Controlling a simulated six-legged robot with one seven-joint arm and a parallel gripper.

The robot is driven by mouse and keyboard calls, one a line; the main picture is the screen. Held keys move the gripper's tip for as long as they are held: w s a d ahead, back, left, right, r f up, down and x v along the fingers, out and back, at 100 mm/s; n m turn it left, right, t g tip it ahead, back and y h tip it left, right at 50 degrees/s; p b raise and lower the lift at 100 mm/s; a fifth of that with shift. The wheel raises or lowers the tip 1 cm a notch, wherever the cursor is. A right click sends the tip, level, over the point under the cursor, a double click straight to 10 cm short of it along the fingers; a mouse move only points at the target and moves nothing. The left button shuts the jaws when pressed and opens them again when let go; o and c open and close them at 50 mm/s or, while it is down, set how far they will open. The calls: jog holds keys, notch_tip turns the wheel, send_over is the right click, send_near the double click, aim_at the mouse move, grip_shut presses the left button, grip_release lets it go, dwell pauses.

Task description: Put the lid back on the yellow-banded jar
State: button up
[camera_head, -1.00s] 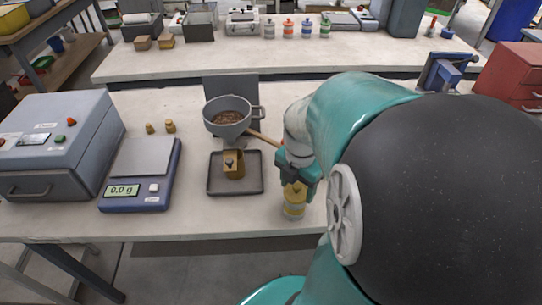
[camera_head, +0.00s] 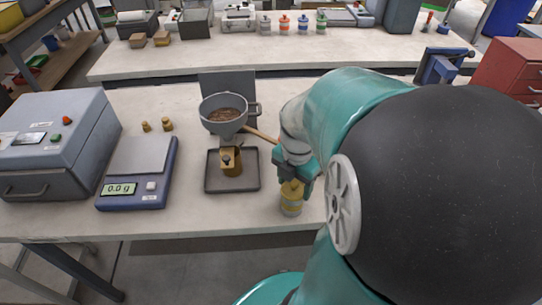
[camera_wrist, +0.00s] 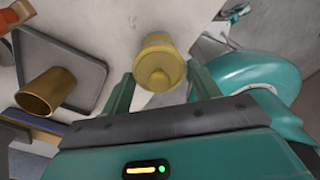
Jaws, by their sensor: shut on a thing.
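The yellow-banded jar (camera_head: 291,208) stands upright on the bench near its front edge, right of the dark tray. A yellow lid (camera_head: 292,188) with a small knob is at the jar's mouth; I cannot tell whether it rests on the rim or hangs just above. My gripper (camera_head: 293,179) points down over the jar and is shut on the lid. In the wrist view the lid (camera_wrist: 160,72) shows between the two fingers of my gripper (camera_wrist: 160,88), hiding most of the jar behind it.
A scale (camera_head: 132,190) reading 0.0 g and a grey sealer machine (camera_head: 50,150) stand at left. Bare bench lies between tray and jar.

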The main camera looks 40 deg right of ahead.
dwell(0.4)
jog(key=o, duration=1.4)
jog(key=shift+r, duration=3.5)
jog(key=shift+c, duration=0.4)
grip_shut()
